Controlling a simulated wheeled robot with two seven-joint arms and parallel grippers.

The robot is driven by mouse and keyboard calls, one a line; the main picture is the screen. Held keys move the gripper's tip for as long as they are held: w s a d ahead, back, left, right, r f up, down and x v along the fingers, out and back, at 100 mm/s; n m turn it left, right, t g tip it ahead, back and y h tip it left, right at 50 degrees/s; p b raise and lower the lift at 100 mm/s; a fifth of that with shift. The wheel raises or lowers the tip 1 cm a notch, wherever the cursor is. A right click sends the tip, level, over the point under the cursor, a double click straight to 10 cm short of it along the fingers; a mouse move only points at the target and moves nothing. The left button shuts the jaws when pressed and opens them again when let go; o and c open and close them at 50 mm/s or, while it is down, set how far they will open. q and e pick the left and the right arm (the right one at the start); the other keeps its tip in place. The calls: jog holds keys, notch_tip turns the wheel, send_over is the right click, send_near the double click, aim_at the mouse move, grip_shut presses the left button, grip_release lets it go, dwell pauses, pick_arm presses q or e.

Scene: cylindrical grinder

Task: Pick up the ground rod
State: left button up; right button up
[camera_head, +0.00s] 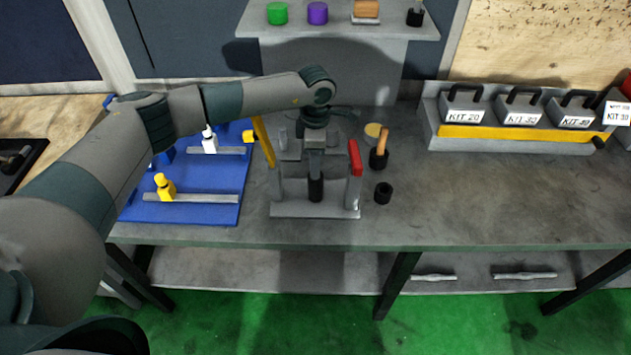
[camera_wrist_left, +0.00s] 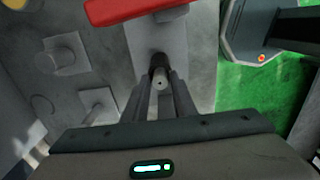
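My left arm reaches in from the left in the camera_head view. My left gripper (camera_head: 315,168) points down over a grey fixture (camera_head: 290,210) on the bench. A dark upright cylinder (camera_head: 316,189) stands below it between the fixture's posts. In the camera_wrist_left view a slim grey rod end (camera_wrist_left: 160,82) with a dark collar lies between the fingers of my left gripper (camera_wrist_left: 164,92). The fingers are close on either side of it; whether they touch it cannot be told. Most of the rod is hidden. My right gripper is not in view.
A red handle (camera_head: 355,157) rises at the fixture's right, with a yellow bar (camera_head: 264,142) at its left. Black holders (camera_head: 383,193) stand to the right. A blue board (camera_head: 195,212) lies left. The right bench top is clear before the kit boxes (camera_head: 463,106). Metal rods (camera_head: 525,275) lie on the lower shelf.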

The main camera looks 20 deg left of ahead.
pick_arm(q)
grip_shut()
dwell(1.2)
